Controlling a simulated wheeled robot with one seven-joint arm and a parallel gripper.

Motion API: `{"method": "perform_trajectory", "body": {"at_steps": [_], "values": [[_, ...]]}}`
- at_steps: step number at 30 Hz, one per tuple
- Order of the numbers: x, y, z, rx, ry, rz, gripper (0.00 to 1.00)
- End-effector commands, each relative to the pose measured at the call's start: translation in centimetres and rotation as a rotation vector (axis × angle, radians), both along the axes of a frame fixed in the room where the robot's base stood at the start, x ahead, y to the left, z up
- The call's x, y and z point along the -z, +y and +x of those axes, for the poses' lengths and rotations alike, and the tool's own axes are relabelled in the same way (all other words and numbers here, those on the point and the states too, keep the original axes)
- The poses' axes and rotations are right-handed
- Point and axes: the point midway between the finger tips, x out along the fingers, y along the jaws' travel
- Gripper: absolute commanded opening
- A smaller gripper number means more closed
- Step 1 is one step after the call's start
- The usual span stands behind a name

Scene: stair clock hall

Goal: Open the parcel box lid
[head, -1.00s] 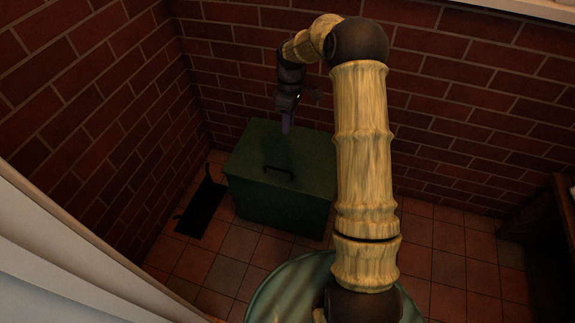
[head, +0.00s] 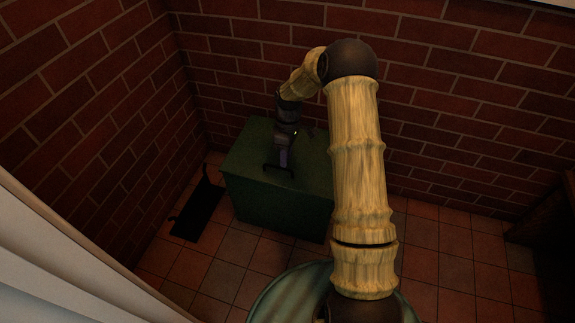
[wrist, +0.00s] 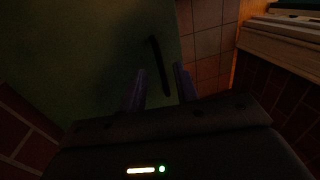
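The green parcel box (head: 277,207) stands on the tiled floor in the brick corner. Its lid (head: 249,146) looks closed, with a dark bar handle (head: 279,171) near the front edge. My gripper (head: 284,160) points down over the lid, close to the handle in the head view. I cannot tell whether a finger touches the handle.
A dark mat or tray-like object (head: 198,211) lies on the floor left of the box. Brick walls (head: 240,70) stand close behind and left. Dark furniture (head: 548,235) stands at the right. Tiled floor (head: 450,265) is clear between.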

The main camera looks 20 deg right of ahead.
Motion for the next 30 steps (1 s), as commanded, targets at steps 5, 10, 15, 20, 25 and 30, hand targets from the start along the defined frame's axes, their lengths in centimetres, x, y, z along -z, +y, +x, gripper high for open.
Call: {"method": "perform_trajectory", "body": {"at_steps": [5, 10, 15, 20, 25, 30], "values": [[2.6, 0.2, -0.4, 0.001, 0.003, -0.001, 0.31], [3.1, 0.3, -0.5, 0.001, 0.000, 0.000, 0.31], [3.1, 0.3, -0.5, 0.001, 0.000, 0.000, 0.31], [3.1, 0.3, -0.5, 0.000, 0.000, 0.000, 0.07], [3.1, 0.3, -0.5, 0.000, 0.001, 0.000, 0.00], [3.0, 0.3, -0.6, 0.001, 0.003, 0.001, 0.00]]}}
